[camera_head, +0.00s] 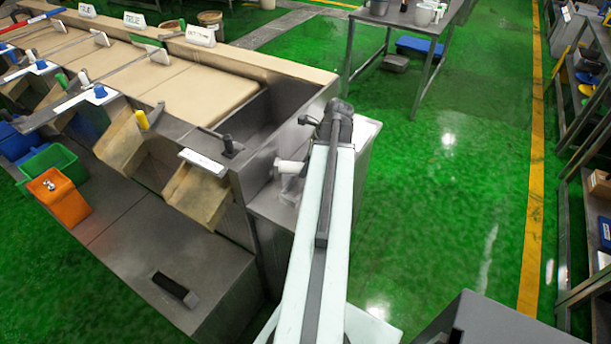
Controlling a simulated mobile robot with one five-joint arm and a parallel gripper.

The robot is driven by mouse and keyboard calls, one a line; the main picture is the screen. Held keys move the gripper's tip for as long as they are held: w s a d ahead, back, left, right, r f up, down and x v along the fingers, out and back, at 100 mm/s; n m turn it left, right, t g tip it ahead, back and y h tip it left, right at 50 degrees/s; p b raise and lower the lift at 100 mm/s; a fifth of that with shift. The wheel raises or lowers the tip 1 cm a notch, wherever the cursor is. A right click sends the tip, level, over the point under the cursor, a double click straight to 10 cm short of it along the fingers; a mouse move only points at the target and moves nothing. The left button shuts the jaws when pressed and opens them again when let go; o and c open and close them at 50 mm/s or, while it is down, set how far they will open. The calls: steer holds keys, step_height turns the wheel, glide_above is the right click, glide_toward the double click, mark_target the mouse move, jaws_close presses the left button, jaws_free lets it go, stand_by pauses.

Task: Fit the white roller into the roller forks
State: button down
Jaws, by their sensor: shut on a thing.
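A short white cylinder, which looks like the white roller (291,167), shows just left of my pale forearm, lying roughly level near the right end of the grey machine. Pale upright parts (289,186) show below it. They may be the roller forks, but they are too small to tell, and I cannot tell whether the roller touches them. My gripper (336,120) is at the dark far end of my arm, shut on the white roller. The jaws and the roller's right end are mostly hidden by my arm.
The grey machine (260,120) with tan belts (170,75) fills the left. Tan chutes (200,195), a green bin (50,165) and an orange bin (58,190) are along its front. A metal table (400,18) stands behind. Shelving (570,190) lines the right. Green floor between is clear.

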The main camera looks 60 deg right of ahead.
steer(key=shift+f, duration=0.75)
steer(key=shift+r, duration=0.25)
steer(key=shift+f, duration=0.25)
steer(key=c, duration=1)
jaws_free()
steer(key=shift+r, duration=0.1)
steer(key=shift+o, duration=0.2)
steer(key=p+v, duration=1)
steer(key=v, duration=0.1)
steer(key=shift+w+a+r+p, duration=0.1)
steer(key=shift+r+p, duration=0.3)
steer(key=shift+s+r+p, duration=0.3)
steer(key=shift+r+p, duration=0.05)
steer(key=shift+f, duration=0.1)
